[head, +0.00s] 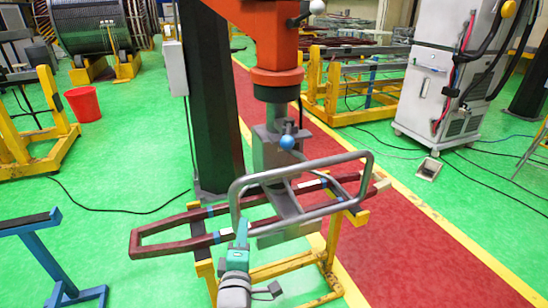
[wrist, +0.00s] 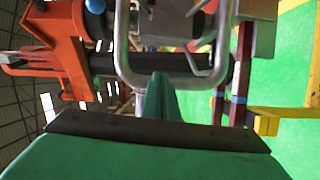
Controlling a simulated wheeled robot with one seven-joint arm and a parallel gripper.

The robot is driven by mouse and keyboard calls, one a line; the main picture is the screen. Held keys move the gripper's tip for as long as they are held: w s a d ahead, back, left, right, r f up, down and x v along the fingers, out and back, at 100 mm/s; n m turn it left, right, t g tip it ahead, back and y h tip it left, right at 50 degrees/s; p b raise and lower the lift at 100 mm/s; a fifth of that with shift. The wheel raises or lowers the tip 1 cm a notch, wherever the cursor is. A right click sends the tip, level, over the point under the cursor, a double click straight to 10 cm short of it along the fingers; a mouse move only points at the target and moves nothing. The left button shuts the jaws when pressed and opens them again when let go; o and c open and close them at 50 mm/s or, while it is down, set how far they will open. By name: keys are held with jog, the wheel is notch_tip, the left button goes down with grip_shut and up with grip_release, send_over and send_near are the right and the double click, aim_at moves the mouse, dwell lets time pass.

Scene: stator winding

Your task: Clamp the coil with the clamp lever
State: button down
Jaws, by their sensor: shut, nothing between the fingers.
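The coil (head: 182,236) is a long dark-red loop with blue and white bands, lying across a yellow stand under the grey clamp head (head: 268,150). Part of it also shows in the wrist view (wrist: 240,70). A lever with a blue ball knob (head: 286,142) sits on the clamp head. A grey tube handle (head: 300,163) loops out from the head over the coil. My teal gripper (head: 241,228) is at the handle's near left end, its fingers shut and empty. In the wrist view the fingertips (wrist: 160,82) point at the handle (wrist: 128,72); I cannot tell whether they touch.
The orange machine arm (head: 262,35) and a dark column (head: 210,100) stand behind. The yellow stand (head: 290,268) is below the coil. A blue trestle (head: 65,290) is at lower left, and a white cabinet (head: 445,80) at right. Green floor between is mostly clear.

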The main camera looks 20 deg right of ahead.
jog(key=w+d+r+n+h, duration=0.1)
jog(key=w+d+r, duration=0.1)
jog(key=r, duration=0.5)
jog(key=w+d+r+n+h, duration=0.1)
jog(key=w+d+r+h, duration=0.15)
jog(key=r, duration=0.45)
jog(key=w+d, duration=0.7)
jog(key=d, duration=0.1)
jog(key=shift+r+y, duration=0.45)
